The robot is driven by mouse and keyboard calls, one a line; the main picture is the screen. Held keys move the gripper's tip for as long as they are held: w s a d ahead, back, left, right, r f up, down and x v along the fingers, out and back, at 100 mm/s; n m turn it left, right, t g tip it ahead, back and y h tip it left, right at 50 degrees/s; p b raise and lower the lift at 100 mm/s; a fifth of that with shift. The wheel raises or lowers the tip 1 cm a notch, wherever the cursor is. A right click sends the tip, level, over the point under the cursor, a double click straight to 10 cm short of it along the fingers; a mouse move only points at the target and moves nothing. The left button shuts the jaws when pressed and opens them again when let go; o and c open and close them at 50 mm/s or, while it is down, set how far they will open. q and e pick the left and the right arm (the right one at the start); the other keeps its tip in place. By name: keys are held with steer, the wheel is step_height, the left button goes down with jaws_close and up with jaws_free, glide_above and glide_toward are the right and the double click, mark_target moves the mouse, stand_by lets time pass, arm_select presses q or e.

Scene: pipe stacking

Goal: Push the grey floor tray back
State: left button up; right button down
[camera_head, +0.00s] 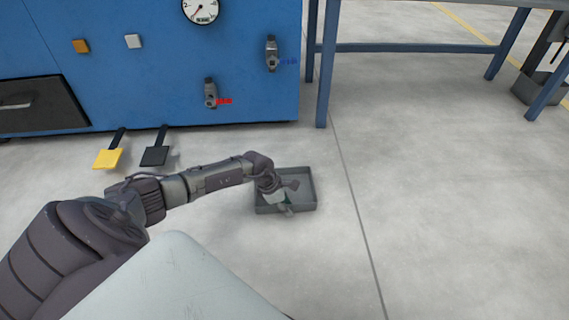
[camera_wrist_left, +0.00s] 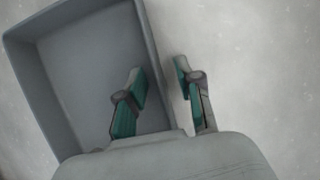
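The grey floor tray (camera_head: 304,192) is a shallow, empty-looking rectangular tray lying flat on the floor in the head view. My left gripper (camera_head: 285,205) reaches down over its near wall and hides part of it. In the left wrist view the tray (camera_wrist_left: 80,65) fills the left side. My left gripper (camera_wrist_left: 160,82) is open there, with one green-padded finger over the inside of the tray and the other outside. The tray wall runs between the fingers, with visible gaps. Whether a finger touches the wall I cannot tell. My right gripper is not in view.
A blue machine (camera_head: 150,60) with a gauge stands behind and left. A yellow pedal (camera_head: 108,159) and a black pedal (camera_head: 155,156) stick out at its foot. A blue table frame (camera_head: 326,70) stands behind the tray to the right. Open floor surrounds the tray.

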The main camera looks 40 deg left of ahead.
arm_select(q)
steer(key=v, duration=1.2)
